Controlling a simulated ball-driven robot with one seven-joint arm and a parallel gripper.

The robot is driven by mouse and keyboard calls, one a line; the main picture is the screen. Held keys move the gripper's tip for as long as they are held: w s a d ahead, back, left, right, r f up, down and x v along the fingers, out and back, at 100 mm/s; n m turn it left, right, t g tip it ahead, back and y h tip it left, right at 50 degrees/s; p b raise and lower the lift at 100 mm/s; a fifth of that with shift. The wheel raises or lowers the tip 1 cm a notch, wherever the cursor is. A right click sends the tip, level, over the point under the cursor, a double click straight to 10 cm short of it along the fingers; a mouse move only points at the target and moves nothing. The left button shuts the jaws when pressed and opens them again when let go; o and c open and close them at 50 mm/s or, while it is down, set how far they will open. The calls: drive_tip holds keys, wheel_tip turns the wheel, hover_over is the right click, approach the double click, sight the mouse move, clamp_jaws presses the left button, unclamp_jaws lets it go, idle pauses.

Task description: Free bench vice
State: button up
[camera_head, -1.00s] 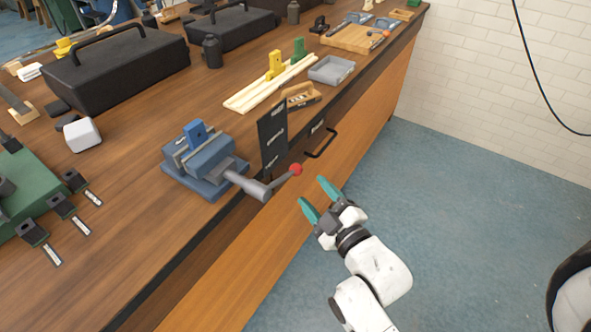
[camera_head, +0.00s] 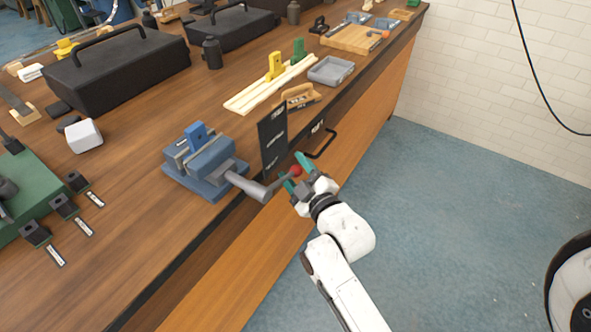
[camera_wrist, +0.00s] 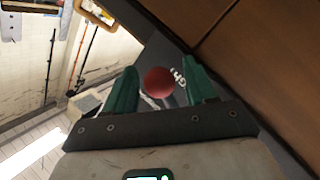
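In the wrist view the red knob (camera_wrist: 158,81) lies between the two open green fingers (camera_wrist: 160,90), with visible gaps on both sides. Part of the handle is hidden behind the knob in the wrist view.
A dark upright panel (camera_head: 272,140) stands beside the vice at the bench edge. A green base (camera_head: 40,185) with black parts lies left. The blue floor (camera_head: 450,200) at right is clear.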

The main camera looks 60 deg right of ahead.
sight(290, 173)
clamp_jaws()
idle(0.3)
idle(0.3)
drive_tip(key=shift+w+d+r+n+t+b, duration=0.15)
drive_tip(key=shift+r+n+t+b, duration=0.15)
drive_tip(key=shift+r+n, duration=0.25)
drive_tip(key=shift+s+d+r+n+t+b, duration=0.1)
drive_tip(key=shift+r+n+t+b, duration=0.15)
drive_tip(key=shift+r+n, duration=0.25)
wheel_tip(290, 173, up, 5)
drive_tip(key=n+t, duration=0.2)
drive_tip(key=n, duration=0.3)
drive_tip(key=shift+r, duration=0.15)
drive_tip(key=a+r+n+t+y, duration=0.3)
drive_tip(key=r+n, duration=0.4)
drive_tip(key=n, duration=0.3)
drive_tip(key=shift+a+y, duration=0.75)
drive_tip(key=shift+y, duration=0.15)
drive_tip(key=shift+r+n, duration=0.1)
drive_tip(key=shift+n, duration=0.15)
